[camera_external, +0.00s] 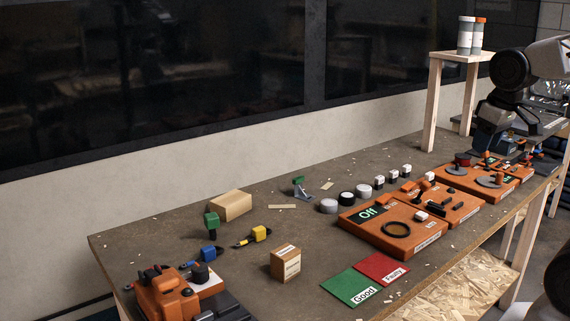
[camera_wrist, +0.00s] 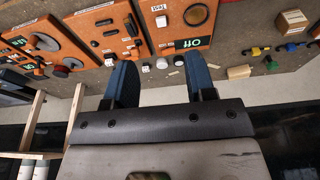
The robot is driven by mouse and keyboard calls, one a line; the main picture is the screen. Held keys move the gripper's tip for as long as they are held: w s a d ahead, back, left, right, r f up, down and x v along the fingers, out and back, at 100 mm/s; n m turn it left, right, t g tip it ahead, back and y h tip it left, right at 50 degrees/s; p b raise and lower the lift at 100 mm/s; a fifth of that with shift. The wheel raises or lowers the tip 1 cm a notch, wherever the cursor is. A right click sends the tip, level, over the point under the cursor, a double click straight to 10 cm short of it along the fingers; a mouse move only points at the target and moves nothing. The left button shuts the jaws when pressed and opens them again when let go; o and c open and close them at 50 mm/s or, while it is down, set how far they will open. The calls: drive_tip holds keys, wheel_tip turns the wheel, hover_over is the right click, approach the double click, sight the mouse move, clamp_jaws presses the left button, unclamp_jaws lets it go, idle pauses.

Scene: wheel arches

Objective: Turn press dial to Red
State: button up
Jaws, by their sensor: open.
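My gripper (camera_wrist: 161,64) is open and empty in the wrist view, its two blue fingers well apart. In the external view my arm reaches in at the far right, and its fingertips are hard to make out. Orange panels stand in a row on the workbench. The rightmost panel (camera_external: 511,183) bears grey round dials with orange knobs, a near one (camera_external: 489,182) and a far one (camera_external: 456,170). A grey round dial (camera_wrist: 45,42) also shows left of my fingers in the wrist view. No Red label is readable, and I cannot tell which dial is the press dial.
A panel reading "Off" (camera_external: 404,242) holds a black ring. Green "Good" (camera_external: 350,287) and red "Faulty" (camera_external: 382,267) mats lie in front. Wooden blocks, coloured clamps and an orange tool (camera_external: 165,297) lie left. A wooden stand (camera_external: 432,100) rises behind the right panels.

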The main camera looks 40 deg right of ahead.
drive_tip(key=w+a+r, duration=0.2)
drive_tip(key=w+a, duration=0.7)
drive_tip(key=w, duration=0.4)
drive_tip(key=n+g, duration=0.2)
drive_tip(key=g, duration=0.1)
hover_over(204, 260)
drive_tip(key=f, duration=1.8)
drive_tip(key=shift+d+f, duration=0.4)
drive_tip(key=shift+a+f, duration=0.25)
drive_tip(key=shift+a, duration=0.25)
drive_tip(key=shift+f, duration=0.1)
